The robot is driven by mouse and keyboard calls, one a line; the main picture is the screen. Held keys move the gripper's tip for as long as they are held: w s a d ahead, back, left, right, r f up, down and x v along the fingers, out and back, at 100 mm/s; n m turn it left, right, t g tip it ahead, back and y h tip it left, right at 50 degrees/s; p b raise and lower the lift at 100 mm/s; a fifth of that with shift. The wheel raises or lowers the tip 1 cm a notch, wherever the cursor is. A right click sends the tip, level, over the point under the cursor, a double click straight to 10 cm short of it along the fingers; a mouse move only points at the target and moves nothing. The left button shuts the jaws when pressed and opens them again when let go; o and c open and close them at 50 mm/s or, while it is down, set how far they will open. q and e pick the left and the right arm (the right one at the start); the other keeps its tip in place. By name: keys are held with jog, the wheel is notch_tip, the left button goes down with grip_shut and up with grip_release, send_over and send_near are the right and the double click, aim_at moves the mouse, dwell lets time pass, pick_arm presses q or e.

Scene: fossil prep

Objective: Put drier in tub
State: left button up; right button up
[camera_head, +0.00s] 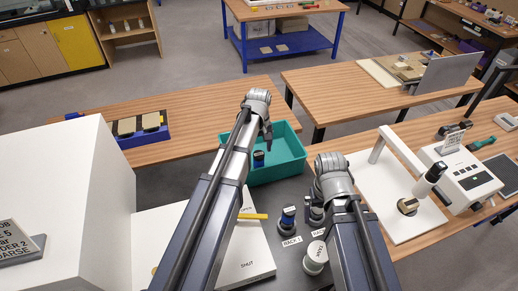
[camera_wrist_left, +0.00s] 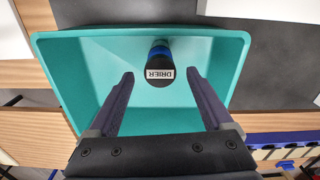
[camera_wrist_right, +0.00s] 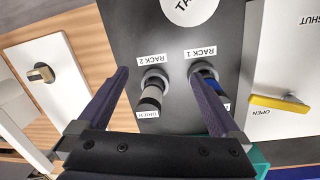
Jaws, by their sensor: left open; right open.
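The drier (camera_wrist_left: 160,66), a dark cylinder with a blue band and a white DRIER label, is inside the teal tub (camera_wrist_left: 72,78), near one long wall. In the head view the drier (camera_head: 258,159) shows inside the tub (camera_head: 290,166), apparently upright; its base is not clear. My left gripper (camera_head: 267,137) is open above the tub. In its wrist view the drier is beyond the parted fingertips, with no visible grip on it. My right gripper (camera_wrist_right: 158,75) is open over the dark rack surface, its fingers apart and empty.
A white stand (camera_head: 395,217) occupies the right table.

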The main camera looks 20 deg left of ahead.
pick_arm(q)
notch_tip(320, 180, up, 5)
jog(key=p, duration=0.4)
dwell(1.1)
